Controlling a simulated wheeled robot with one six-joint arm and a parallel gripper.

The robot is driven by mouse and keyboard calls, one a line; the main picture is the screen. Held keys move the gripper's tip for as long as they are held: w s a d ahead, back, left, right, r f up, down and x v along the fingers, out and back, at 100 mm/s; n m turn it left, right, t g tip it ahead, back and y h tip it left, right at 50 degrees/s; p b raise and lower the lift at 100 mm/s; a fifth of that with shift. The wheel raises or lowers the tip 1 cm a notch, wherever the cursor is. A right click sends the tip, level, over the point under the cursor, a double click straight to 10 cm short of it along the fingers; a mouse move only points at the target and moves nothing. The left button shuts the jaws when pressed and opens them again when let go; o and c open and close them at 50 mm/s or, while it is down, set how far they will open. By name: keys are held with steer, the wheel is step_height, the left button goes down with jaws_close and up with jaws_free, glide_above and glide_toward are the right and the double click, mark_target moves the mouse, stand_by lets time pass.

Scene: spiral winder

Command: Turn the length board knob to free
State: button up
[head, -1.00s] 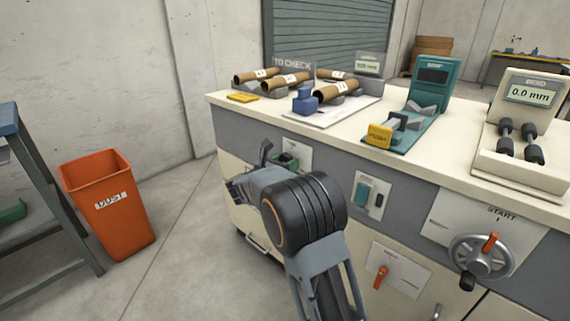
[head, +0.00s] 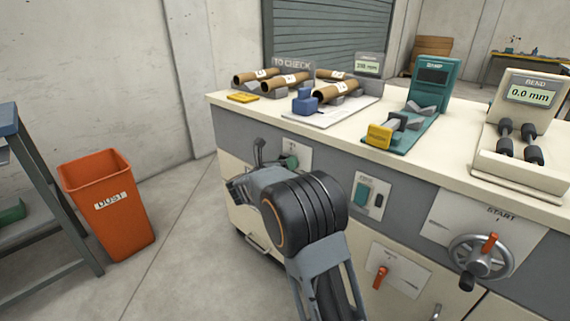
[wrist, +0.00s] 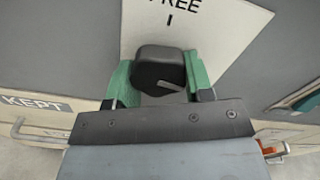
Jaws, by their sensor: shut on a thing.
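The length board knob (wrist: 158,68) is dark and rounded. In the wrist view it sits between the green-padded fingers of my gripper (wrist: 159,78), which is shut on it. A pale line on the knob lies nearly level in that view, not in line with the FREE mark. The white plate (wrist: 205,25) behind it shows the word FREE and a short mark above the knob. In the head view my gripper (head: 286,162) is at the cabinet front by the plate (head: 303,154), and my arm hides the knob.
The cabinet top holds cardboard tubes (head: 286,82), a green stamp device (head: 434,82) and a bend gauge (head: 522,110). A rocker switch plate (head: 370,195) and a crank wheel (head: 480,257) are to the right. An orange dust bin (head: 112,215) stands left on open floor.

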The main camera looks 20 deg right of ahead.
steer(key=n, duration=0.2)
steer(key=n+p, duration=0.1)
steer(key=n, duration=0.1)
steer(key=shift+s+r+n+p, duration=0.2)
steer(key=shift+n+p, duration=0.1)
steer(key=shift+n, duration=0.1)
steer(key=n+p, duration=0.3)
steer(key=n, duration=0.2)
steer(key=shift+r, duration=0.15)
steer(key=n+p, duration=0.2)
steer(key=n, duration=0.1)
steer(key=n+p, duration=0.2)
steer(key=shift+r+n+p, duration=0.2)
steer(key=shift+n+p, duration=0.15)
steer(key=shift+n, duration=0.05)
steer(key=shift+n+p, duration=1.75)
steer(key=shift+n, duration=0.55)
steer(key=shift+f, duration=0.1)
steer(key=o, duration=0.9)
